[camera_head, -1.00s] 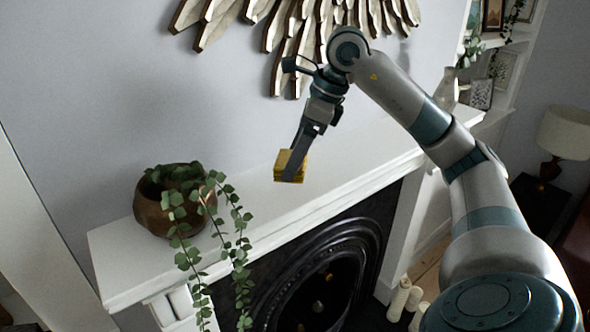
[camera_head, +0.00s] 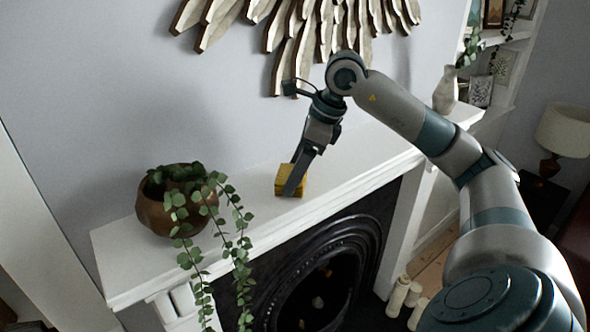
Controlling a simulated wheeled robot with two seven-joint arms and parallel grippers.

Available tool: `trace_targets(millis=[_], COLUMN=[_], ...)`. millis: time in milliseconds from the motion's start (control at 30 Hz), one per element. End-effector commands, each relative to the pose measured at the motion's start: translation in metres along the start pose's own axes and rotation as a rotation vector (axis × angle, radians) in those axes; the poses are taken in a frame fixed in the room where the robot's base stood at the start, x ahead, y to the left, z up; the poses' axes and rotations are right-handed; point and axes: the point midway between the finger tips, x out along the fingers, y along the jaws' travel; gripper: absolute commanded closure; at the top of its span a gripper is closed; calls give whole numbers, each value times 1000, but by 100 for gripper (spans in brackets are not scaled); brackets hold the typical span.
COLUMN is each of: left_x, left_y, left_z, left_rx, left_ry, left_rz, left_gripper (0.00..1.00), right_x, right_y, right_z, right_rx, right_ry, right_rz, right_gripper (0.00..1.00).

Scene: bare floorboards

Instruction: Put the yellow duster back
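The yellow duster (camera_head: 298,186) is a small yellow block at the white mantel shelf, right of the potted plant. It appears to rest on the shelf top or be just above it. My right gripper (camera_head: 292,184), on the arm coming in from the right, points down at the duster. Its dark finger covers part of the duster's front, and the duster sits between or against the fingers. The far finger is hidden. My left gripper is not in view.
A brown pot (camera_head: 160,214) with trailing ivy stands on the left of the mantel shelf (camera_head: 125,260). A sunburst wall ornament (camera_head: 292,40) hangs above. A white vase (camera_head: 446,92) stands at the shelf's right end. The shelf between duster and vase is clear.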

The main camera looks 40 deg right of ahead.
Motion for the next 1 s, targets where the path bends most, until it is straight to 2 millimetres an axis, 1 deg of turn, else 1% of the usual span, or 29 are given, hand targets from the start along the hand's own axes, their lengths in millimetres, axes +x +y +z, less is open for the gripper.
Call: trace_targets(millis=[167,200,233,267,567,700,767,867,1000], left_x=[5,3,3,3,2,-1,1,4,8], left_y=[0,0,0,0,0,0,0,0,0], left_z=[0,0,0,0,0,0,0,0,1], left_rx=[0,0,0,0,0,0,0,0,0], left_ry=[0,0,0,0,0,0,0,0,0], left_rz=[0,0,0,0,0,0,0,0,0], left_gripper=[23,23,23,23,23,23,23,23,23], right_x=[4,3,2,2,2,-1,-2,-10,-26], right_y=[0,0,0,0,0,0,0,-1,-1], right_z=[-2,-1,-1,-1,-1,0,0,0,0], right_rx=[0,0,0,0,0,0,0,0,0], right_ry=[0,0,0,0,0,0,-1,-1,-2], right_rz=[0,0,0,0,0,0,-1,-2,-3], right_gripper=[51,21,14,12,12,12,12,12,12])
